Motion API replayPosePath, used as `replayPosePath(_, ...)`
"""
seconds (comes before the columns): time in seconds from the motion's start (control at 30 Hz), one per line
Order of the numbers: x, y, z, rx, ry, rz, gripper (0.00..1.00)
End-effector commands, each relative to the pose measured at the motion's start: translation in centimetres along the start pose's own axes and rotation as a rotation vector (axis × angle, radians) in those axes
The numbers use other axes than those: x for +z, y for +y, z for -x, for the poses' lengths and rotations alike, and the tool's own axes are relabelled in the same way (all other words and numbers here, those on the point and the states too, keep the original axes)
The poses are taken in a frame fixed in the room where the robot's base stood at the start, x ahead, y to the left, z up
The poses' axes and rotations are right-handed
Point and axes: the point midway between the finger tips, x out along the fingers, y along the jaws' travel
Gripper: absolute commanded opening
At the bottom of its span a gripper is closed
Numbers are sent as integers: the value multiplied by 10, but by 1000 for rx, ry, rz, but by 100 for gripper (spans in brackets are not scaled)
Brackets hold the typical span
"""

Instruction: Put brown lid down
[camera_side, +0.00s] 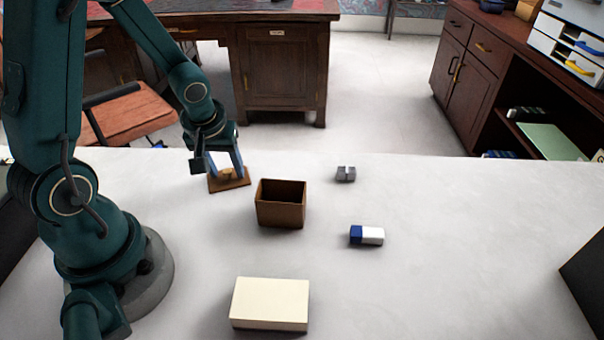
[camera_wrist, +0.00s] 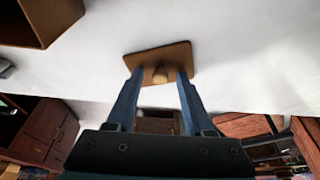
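The brown lid (camera_side: 231,185) lies flat on the white desk top, left of and behind the open brown box (camera_side: 281,214). My gripper (camera_side: 227,170) points down over the lid. In the wrist view the lid (camera_wrist: 155,57) has a round knob (camera_wrist: 160,75) between the two blue fingers of my gripper (camera_wrist: 160,76). A gap shows on each side of the knob, so the gripper is open and holds nothing. Part of the box (camera_wrist: 47,22) shows at the wrist view's upper left. The lid is apart from the box.
A cream block (camera_side: 269,303) lies at the front. A blue and white eraser (camera_side: 367,235) and a small grey piece (camera_side: 345,174) lie right of the box. The desk's right side is mostly clear, with a dark object (camera_side: 588,280) at the right edge.

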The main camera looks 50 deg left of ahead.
Motion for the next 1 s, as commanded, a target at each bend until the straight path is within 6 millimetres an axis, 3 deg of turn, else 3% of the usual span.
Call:
replayPosePath(0.27,-2,0,10,0,5,1,53)
replayPosePath(1.0,-2,1,112,3,4,-1,53)
